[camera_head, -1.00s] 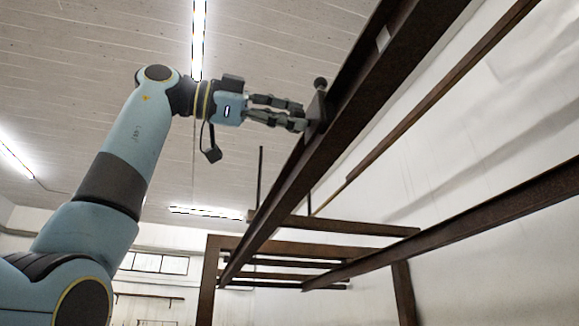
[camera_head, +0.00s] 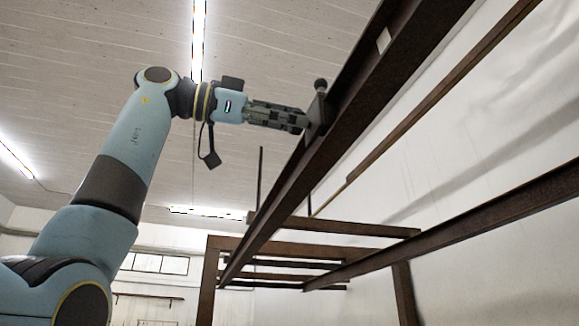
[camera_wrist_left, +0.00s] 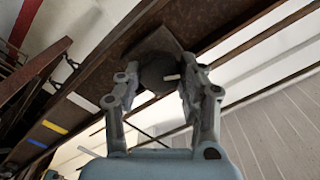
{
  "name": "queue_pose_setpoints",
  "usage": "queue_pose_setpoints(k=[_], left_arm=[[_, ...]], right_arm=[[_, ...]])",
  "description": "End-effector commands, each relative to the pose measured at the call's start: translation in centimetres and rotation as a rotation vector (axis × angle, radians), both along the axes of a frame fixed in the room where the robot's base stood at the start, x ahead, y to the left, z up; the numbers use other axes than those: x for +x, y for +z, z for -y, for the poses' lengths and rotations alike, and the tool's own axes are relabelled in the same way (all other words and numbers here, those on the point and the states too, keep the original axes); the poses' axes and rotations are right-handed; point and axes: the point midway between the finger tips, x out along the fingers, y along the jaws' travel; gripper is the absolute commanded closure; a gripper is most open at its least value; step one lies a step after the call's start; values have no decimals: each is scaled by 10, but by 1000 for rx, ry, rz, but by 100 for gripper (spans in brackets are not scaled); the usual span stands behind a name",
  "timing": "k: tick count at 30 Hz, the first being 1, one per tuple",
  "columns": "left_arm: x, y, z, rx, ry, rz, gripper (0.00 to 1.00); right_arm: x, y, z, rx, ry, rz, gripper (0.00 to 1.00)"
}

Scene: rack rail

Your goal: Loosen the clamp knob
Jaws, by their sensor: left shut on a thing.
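The clamp is a dark grey plate (camera_head: 317,108) on the side of the rusty brown rail (camera_head: 360,97), with a small dark ball (camera_head: 320,84) at its top. In the left wrist view the clamp knob (camera_wrist_left: 158,72) is a dark round piece with a white mark, in front of the clamp plate (camera_wrist_left: 157,42). My left gripper (camera_head: 303,122) reaches the clamp from the left. Its fingers (camera_wrist_left: 160,82) are shut on the knob, one on each side. In the head view the fingers hide the knob. My right gripper is not in view.
The rail slopes up to the right and bears a white label (camera_head: 383,40). A second rail (camera_head: 450,222) runs at lower right, with cross beams (camera_head: 330,226) between. Free air lies left of the rail. The wrist view shows coloured strips (camera_wrist_left: 55,127) on a beam.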

Motion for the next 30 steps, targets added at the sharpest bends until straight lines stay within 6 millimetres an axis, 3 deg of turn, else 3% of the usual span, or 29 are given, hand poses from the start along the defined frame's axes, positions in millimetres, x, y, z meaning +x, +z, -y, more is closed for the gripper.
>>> queue_pose_setpoints(k=[2,3,8,19,30], left_arm=[[1,-2,0,3,-1,-3,93],[1,-2,0,3,-1,-3,59],[0,-1,0,2,0,-2,38],[-2,-1,-8,2,1,0,38],[-24,-1,-81,3,5,-1,38]], right_arm=[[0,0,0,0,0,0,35],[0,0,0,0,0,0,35],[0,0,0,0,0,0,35],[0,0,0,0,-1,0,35],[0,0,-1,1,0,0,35]])
